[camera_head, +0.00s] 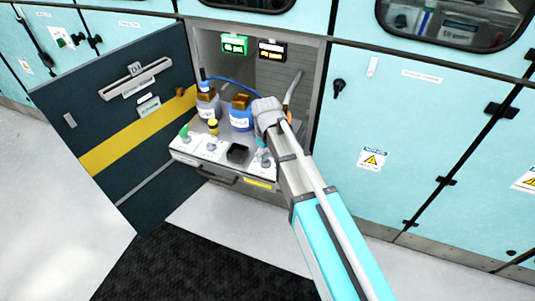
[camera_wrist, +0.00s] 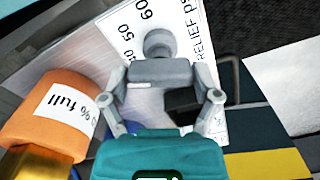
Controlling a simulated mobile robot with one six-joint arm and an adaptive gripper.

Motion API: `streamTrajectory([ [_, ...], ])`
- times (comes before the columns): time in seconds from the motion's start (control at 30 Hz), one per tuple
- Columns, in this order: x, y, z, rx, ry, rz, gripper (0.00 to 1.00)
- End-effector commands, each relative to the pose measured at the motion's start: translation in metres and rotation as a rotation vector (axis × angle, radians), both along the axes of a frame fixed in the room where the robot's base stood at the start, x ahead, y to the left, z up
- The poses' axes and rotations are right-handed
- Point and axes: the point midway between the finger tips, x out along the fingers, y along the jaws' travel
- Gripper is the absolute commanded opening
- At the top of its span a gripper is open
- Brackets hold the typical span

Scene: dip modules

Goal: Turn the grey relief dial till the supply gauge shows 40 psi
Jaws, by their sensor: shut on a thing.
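The grey relief dial (camera_wrist: 157,47) shows in the wrist view, with a thick grey bar across it. It sits on a white plate (camera_wrist: 196,30) printed "RELIEF PSI", with scale figures including 50 and 60. My gripper (camera_wrist: 163,73) is shut on the dial's bar, one finger at each end. In the head view my arm hides the dial and the gripper's fingertips. Two small displays hang at the back of the bay, one green (camera_head: 235,44) and one orange on black (camera_head: 271,49). Their figures are too small to read surely, and I cannot tell which is the supply gauge.
A pulled-out shelf (camera_head: 220,171) holds a pale bottle (camera_head: 207,110), a blue bottle (camera_head: 240,119), a black square box (camera_head: 237,153) and small knobs. An orange cap (camera_wrist: 55,112) is close left of my gripper in the wrist view. An open dark door (camera_head: 125,110) stands at left.

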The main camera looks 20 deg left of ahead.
Motion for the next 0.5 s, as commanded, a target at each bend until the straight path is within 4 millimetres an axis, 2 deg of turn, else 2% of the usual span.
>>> streamTrajectory([
  [0.27, -0.0006, 0.0003, -0.0002, 0.000, 0.001, 0.004, 0.32],
  [0.3, -0.0006, 0.0003, -0.0002, 0.000, 0.001, 0.004, 0.84],
  [0.4, -0.0006, 0.0004, -0.0002, 0.000, 0.001, 0.004, 1.00],
  [0.5, -0.0006, 0.0004, -0.0001, 0.000, 0.001, 0.003, 1.00],
])
